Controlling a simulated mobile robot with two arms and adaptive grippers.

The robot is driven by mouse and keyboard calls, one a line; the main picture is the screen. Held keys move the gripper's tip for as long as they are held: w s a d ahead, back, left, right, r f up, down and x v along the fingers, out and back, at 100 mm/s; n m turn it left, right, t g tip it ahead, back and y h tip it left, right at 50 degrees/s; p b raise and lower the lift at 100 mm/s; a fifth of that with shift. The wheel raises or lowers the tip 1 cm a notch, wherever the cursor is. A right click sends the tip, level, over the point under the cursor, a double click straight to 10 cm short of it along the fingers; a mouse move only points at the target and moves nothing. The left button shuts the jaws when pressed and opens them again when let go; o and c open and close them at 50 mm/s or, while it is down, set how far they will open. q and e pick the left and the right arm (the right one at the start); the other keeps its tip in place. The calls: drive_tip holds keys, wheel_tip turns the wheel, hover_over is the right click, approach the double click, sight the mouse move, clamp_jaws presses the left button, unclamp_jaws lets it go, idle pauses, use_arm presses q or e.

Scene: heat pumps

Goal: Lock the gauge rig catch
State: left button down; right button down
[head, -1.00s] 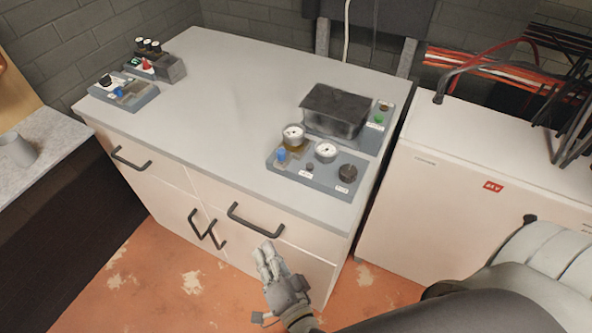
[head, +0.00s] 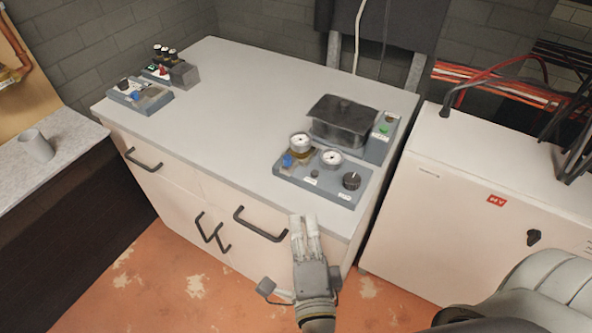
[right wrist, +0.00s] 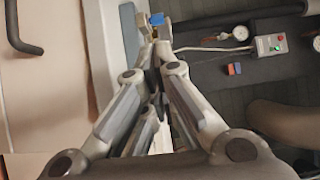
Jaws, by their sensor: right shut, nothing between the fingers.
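The gauge rig (head: 322,190) is a low blue-grey panel at the front right of the grey worktop in the head view. It carries two round white gauges, a blue knob (head: 288,160) at its left end and a black knob (head: 351,180) at its right. I cannot tell which part is the catch. My right gripper (head: 304,220) is shut and empty, in front of the worktop's front edge and below the rig, with its fingers pointing towards it. In the right wrist view the shut fingers (right wrist: 155,45) run up to near a small blue part (right wrist: 157,18). My left gripper is not in view.
A dark lidded box (head: 342,120) and a panel with a green button (head: 384,128) stand behind the rig. Two smaller panels (head: 140,97) sit at the back left. The worktop's middle is clear. Drawer handles (head: 260,225) jut out below; a white cabinet (head: 450,200) stands right.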

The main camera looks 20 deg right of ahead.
sight(290, 159)
drive_tip(key=p+x, duration=0.3)
drive_tip(key=x, duration=1)
drive_tip(key=shift+w+d, duration=0.1)
drive_tip(key=shift+w, duration=0.25)
